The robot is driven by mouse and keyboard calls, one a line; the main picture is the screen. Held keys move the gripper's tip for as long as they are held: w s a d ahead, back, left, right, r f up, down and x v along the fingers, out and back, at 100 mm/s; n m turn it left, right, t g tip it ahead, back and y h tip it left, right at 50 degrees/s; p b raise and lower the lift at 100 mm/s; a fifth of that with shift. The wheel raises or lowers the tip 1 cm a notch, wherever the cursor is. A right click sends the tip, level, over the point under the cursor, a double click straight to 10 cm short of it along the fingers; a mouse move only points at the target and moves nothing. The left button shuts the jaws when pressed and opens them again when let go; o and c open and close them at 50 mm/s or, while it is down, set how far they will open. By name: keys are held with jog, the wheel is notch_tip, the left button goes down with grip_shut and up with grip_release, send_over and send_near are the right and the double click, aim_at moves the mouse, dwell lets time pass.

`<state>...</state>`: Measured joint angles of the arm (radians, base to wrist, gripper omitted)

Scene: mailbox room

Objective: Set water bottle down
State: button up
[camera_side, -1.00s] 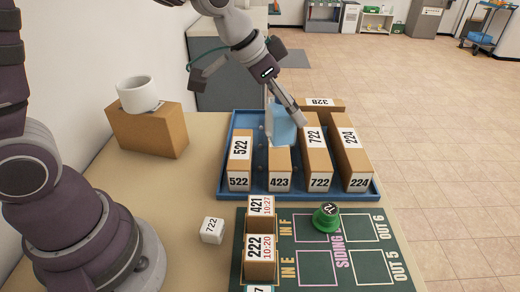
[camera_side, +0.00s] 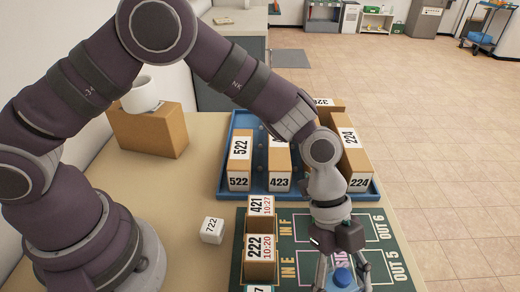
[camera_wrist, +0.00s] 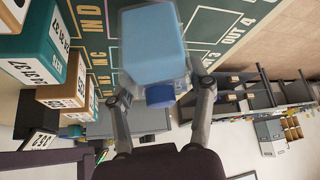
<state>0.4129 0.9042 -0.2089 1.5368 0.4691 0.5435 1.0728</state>
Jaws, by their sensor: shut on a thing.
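The water bottle, light blue with a dark blue cap, is between the fingers of my gripper (camera_side: 343,283). My gripper points down and is shut on the bottle. The bottle is over the dark green mat (camera_side: 300,222), near the SIDING lettering. Its base is hidden, so I cannot tell whether it touches the mat.
Boxes marked 222 (camera_side: 260,258) and 421 (camera_side: 261,208) stand left of the bottle on the mat. Behind is a blue tray (camera_side: 225,168) of numbered boxes. A white 722 block (camera_side: 212,230) and a mug (camera_side: 140,96) on a carton (camera_side: 148,131) are left. OUT 6 looks clear.

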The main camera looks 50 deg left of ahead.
jog(key=shift+f, duration=0.55)
jog(key=shift+f, duration=0.15)
jog(key=o, duration=1.2)
jog(key=v, duration=1.2)
jog(key=s+a+r+n+t+y, duration=0.2)
jog(key=a+n, duration=0.5)
jog(key=s+a+r+n+t+y, duration=0.2)
jog(key=a+n+t, duration=0.1)
jog(key=a+n, duration=0.4)
jog(key=s+a+r+n+t+y, duration=0.2)
jog(key=a+n, duration=0.5)
jog(key=shift+s+r+n+t, duration=0.3)
jog(key=shift+s+r+t, duration=0.1)
